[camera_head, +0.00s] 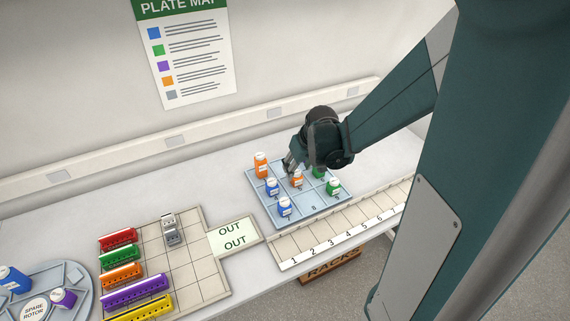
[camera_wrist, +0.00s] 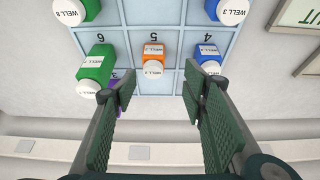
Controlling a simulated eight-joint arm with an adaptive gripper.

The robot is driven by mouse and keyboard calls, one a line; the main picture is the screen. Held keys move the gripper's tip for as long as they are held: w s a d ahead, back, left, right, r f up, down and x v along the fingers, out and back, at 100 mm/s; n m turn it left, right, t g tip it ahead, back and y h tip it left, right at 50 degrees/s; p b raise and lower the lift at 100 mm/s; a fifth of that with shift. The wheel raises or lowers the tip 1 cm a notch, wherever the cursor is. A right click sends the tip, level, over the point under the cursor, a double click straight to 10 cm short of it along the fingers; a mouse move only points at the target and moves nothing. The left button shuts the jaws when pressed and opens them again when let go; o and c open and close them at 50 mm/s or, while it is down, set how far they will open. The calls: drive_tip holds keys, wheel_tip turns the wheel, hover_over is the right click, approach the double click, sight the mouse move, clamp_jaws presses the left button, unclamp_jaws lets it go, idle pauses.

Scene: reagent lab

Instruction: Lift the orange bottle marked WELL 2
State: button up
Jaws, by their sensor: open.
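Two orange bottles stand on the blue gridded tray (camera_head: 322,212) in the head view. The small one (camera_head: 296,180) is in the middle compartment; the taller one (camera_head: 261,165) is at the back left. The wrist view shows the small orange bottle (camera_wrist: 153,52), white-capped, upright by the printed 5. My gripper (camera_head: 289,164) is over the back of the tray, open and empty. In the wrist view its fingertips (camera_wrist: 157,92) are spread, with the small orange bottle ahead between them, apart from both.
Blue bottles (camera_head: 272,187) and (camera_head: 284,207) and green bottles (camera_head: 333,187) and (camera_head: 318,172) stand close by on the tray. A purple object (camera_wrist: 115,108) is partly hidden by a finger. Compartment 8 is empty. An OUT card (camera_head: 233,237) lies left of the tray.

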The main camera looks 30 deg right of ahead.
sight(297, 173)
drive_tip(key=shift+w+d+f, duration=0.25)
drive_tip(key=shift+d+f, duration=0.05)
drive_tip(key=shift+d, duration=0.25)
drive_tip(key=shift+x, duration=1.3)
drive_tip(key=shift+x, duration=2.6)
drive_tip(key=shift+d, duration=0.1)
drive_tip(key=c, duration=1)
